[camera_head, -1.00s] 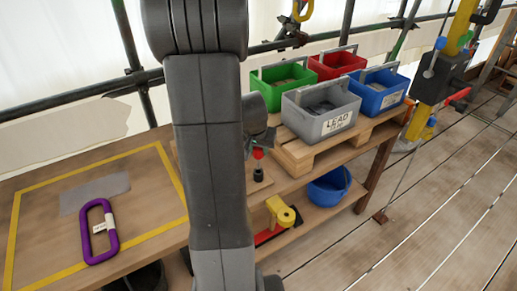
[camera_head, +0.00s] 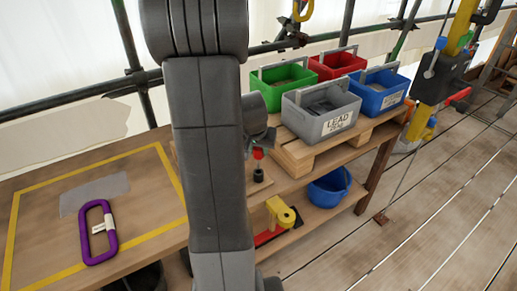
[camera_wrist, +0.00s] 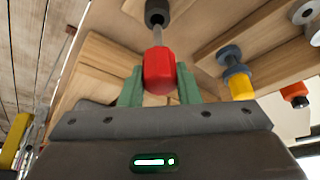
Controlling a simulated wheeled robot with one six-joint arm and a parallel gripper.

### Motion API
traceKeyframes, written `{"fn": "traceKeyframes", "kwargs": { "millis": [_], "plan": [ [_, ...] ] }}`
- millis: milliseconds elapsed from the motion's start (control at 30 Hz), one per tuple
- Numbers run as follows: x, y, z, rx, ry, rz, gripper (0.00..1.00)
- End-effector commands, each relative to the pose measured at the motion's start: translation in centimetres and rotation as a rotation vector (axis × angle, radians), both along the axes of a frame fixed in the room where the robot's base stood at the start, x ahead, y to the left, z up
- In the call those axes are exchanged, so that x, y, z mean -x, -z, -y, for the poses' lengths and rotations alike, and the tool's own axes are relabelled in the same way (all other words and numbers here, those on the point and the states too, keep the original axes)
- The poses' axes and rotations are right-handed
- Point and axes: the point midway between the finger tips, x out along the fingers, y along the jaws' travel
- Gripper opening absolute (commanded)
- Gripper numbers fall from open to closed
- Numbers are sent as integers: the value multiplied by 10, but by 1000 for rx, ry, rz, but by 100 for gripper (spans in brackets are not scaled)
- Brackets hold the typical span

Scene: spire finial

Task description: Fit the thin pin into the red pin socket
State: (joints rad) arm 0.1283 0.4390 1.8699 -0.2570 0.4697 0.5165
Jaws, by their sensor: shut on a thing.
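The thin pin has a red head (camera_wrist: 159,70) and a narrow metal shaft (camera_wrist: 156,36). My gripper (camera_wrist: 159,88) is shut on the red head, with a green finger on each side. A dark round socket (camera_wrist: 157,12) stands in line with the shaft at the top of the wrist view. The shaft's end meets its mouth, but I cannot tell how deep it sits. In the head view the red head (camera_head: 258,153) shows just above the dark socket (camera_head: 258,175) on a small wooden board. My arm hides most of the gripper there.
Wooden pallet pieces (camera_head: 295,155) carrying a grey LEAD bin (camera_head: 322,112) and other bins stand right of the socket. A blue-grey and yellow piece (camera_wrist: 236,75) is nearby in the wrist view. A purple ring (camera_head: 98,232) lies on the bench at left.

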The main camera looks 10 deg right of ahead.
Motion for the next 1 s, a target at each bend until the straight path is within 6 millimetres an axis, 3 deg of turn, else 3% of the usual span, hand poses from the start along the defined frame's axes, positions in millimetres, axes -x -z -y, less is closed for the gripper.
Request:
{"fn": "traceKeyframes", "kwargs": {
  "millis": [1000],
  "plan": [
    [0, 6, 0, 0, 0, 0, 6]
  ]
}}
